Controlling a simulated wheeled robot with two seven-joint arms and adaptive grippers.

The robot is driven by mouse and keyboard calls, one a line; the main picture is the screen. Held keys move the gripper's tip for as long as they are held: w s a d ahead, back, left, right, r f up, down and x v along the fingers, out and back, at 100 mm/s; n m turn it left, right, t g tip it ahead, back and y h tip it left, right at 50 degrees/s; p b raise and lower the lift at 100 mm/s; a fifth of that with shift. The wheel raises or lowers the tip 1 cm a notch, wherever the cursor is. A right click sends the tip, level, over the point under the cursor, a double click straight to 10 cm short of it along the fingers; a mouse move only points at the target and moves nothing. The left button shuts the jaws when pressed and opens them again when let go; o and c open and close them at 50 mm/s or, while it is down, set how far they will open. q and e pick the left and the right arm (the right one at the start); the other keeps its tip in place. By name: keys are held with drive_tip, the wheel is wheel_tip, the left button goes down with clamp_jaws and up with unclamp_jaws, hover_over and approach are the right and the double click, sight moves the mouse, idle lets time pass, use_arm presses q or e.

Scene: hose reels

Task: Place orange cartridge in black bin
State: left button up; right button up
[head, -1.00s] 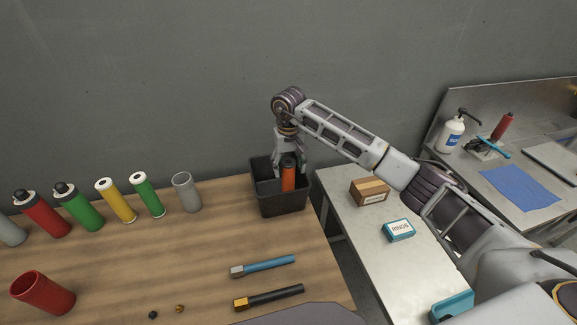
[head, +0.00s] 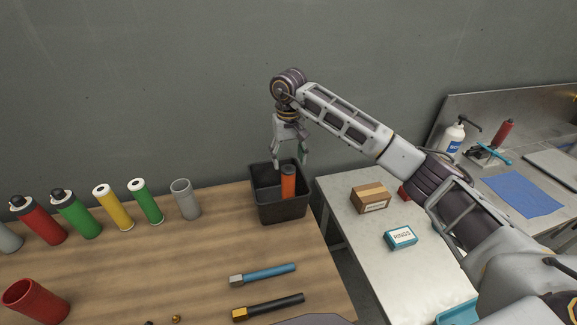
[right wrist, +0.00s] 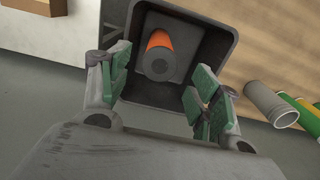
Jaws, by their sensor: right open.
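The orange cartridge (head: 288,184) stands inside the black bin (head: 283,213), near its right side, with its dark top end up. In the right wrist view the cartridge (right wrist: 159,58) is inside the bin (right wrist: 206,44), seen between and beyond the fingers. My right gripper (head: 290,163) is open and empty above the bin, apart from the cartridge. Its green-padded fingers (right wrist: 160,95) are spread wide in the right wrist view. My left gripper is not in view.
The bin stands at the wooden table's (head: 217,235) back right corner. A grey tube (head: 186,199) and several coloured cartridges stand to its left. Two chisel-like tools (head: 265,275) lie in front. A side table holds a cardboard box (head: 371,198) and a rings box (head: 401,237).

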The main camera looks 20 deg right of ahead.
drive_tip(key=shift+r+b, duration=0.45)
drive_tip(key=shift+r, duration=2.45)
